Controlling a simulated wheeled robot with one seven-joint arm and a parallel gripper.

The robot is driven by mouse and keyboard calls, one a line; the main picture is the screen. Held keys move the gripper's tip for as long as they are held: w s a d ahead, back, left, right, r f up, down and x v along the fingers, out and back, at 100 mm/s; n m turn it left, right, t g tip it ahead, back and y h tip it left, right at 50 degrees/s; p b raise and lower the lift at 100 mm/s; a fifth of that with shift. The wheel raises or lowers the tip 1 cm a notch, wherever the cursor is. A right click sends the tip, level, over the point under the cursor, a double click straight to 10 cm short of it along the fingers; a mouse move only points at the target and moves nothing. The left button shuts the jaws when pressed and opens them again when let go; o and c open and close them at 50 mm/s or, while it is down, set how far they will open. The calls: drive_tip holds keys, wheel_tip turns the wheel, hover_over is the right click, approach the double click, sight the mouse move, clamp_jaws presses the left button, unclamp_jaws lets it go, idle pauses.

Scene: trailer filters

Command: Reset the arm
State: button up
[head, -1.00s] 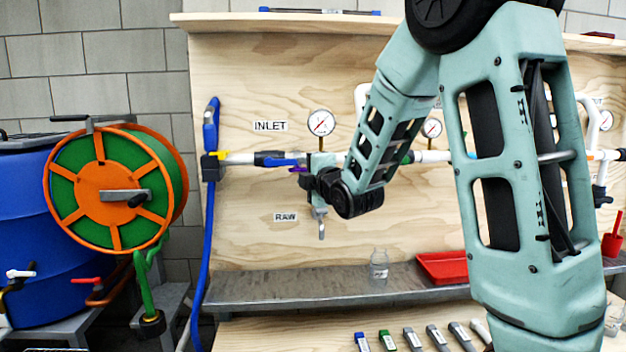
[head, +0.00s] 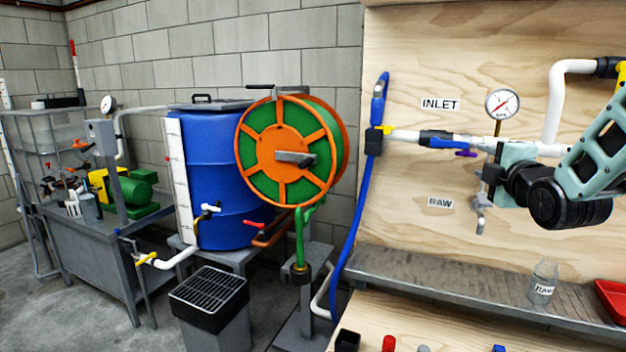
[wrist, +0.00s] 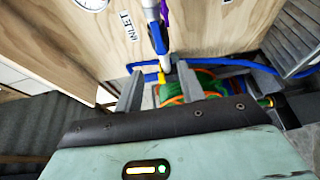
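My arm reaches in from the right in the head view. My gripper (head: 493,172) is at the pipe run on the plywood board, just below the INLET pressure gauge (head: 502,104). In the wrist view my gripper (wrist: 158,82) has its two grey fingers apart, with nothing held between them. The white inlet pipe with its blue-handled valve (wrist: 157,36) shows beyond the fingers. In the head view the blue valve handle (head: 450,142) lies along the pipe left of my gripper. I cannot tell whether the gripper touches the pipe.
An orange-and-green hose reel (head: 290,150), a blue barrel (head: 215,150) and a grated bin (head: 210,305) stand left. Open floor shows at far left.

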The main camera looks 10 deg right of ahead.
drive_tip(key=s+a+f+m+g+y+p, duration=0.2)
drive_tip(key=s+a+f+g+y+p, duration=0.15)
drive_tip(key=a, duration=0.75)
drive_tip(key=s+a+f+m+g+y+p, duration=0.2)
drive_tip(key=s+a+g+p, duration=0.15)
drive_tip(key=a, duration=0.65)
drive_tip(key=s+a+m+g+p, duration=0.2)
drive_tip(key=s+a+g, duration=0.3)
drive_tip(key=s, duration=0.7)
drive_tip(key=s+a+m+g+h+p, duration=0.1)
drive_tip(key=s+a+g, duration=0.4)
drive_tip(key=s, duration=0.6)
drive_tip(key=shift+s+f+m+p, duration=0.15)
drive_tip(key=shift+s+m+p, duration=0.2)
drive_tip(key=shift+m+p, duration=0.3)
drive_tip(key=shift+h, duration=0.25)
